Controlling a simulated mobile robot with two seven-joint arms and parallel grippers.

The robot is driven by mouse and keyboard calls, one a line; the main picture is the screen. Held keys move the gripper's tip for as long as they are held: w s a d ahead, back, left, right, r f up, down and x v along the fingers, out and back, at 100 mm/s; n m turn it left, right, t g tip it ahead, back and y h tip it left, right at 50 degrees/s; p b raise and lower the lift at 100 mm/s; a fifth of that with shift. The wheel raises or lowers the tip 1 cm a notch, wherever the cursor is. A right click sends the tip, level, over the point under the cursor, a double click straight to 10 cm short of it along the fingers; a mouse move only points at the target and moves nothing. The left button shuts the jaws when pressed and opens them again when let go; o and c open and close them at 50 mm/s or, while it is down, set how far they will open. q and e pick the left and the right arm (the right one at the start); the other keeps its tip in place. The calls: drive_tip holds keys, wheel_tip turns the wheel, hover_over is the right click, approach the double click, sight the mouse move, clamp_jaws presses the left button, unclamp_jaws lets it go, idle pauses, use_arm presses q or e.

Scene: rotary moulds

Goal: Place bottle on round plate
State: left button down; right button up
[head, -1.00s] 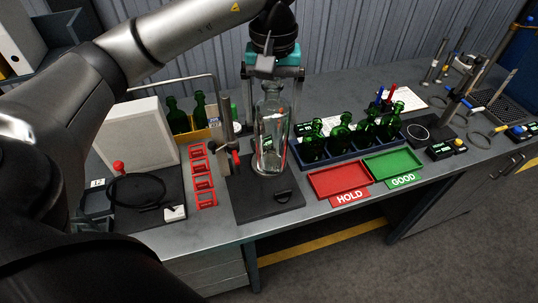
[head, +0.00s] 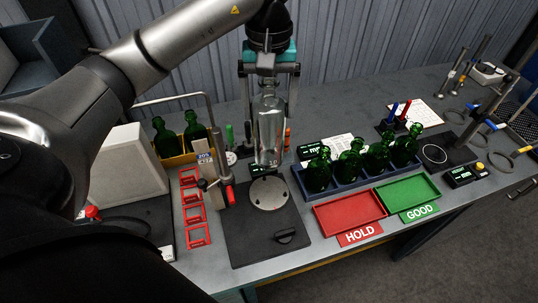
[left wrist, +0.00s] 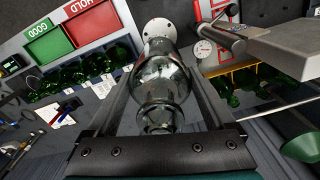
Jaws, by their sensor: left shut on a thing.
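My left gripper (head: 268,85) is shut on a clear glass bottle (head: 270,125) and holds it upright. In the left wrist view the bottle (left wrist: 162,80) sits between the two fingers. The round plate (head: 270,194) is a light metal disc with small holes, set on a dark square base (head: 262,238) with a black knob. The bottle's lower end is at the plate's far edge in the head view, seemingly above it; the exact gap cannot be told. The plate also shows past the bottle in the left wrist view (left wrist: 158,27). My right gripper is not in view.
A stand with a dial gauge and red-tipped lever (head: 222,190) is close left of the base. Red tray (head: 350,212), green tray (head: 408,192) and a blue rack (head: 345,188) of green bottles are to the right. Red frames (head: 196,216) lie left.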

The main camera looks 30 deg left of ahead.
sight(269, 154)
use_arm(q)
wheel_tip(269, 154, down, 9)
drive_tip(key=shift+w+f+p, duration=0.1)
drive_tip(key=shift+f+p, duration=0.1)
drive_tip(key=shift+p, duration=0.15)
drive_tip(key=shift+f, duration=2.2)
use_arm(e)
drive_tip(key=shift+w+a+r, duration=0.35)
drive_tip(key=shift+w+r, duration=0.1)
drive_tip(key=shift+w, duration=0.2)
use_arm(q)
drive_tip(key=shift+f, duration=0.1)
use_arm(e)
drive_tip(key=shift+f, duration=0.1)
use_arm(q)
unclamp_jaws()
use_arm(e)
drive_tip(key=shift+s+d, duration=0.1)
use_arm(q)
drive_tip(key=shift+r, duration=0.35)
wheel_tip(269, 154, up, 12)
drive_tip(key=shift+f+b, duration=0.25)
drive_tip(key=shift+b, duration=0.45)
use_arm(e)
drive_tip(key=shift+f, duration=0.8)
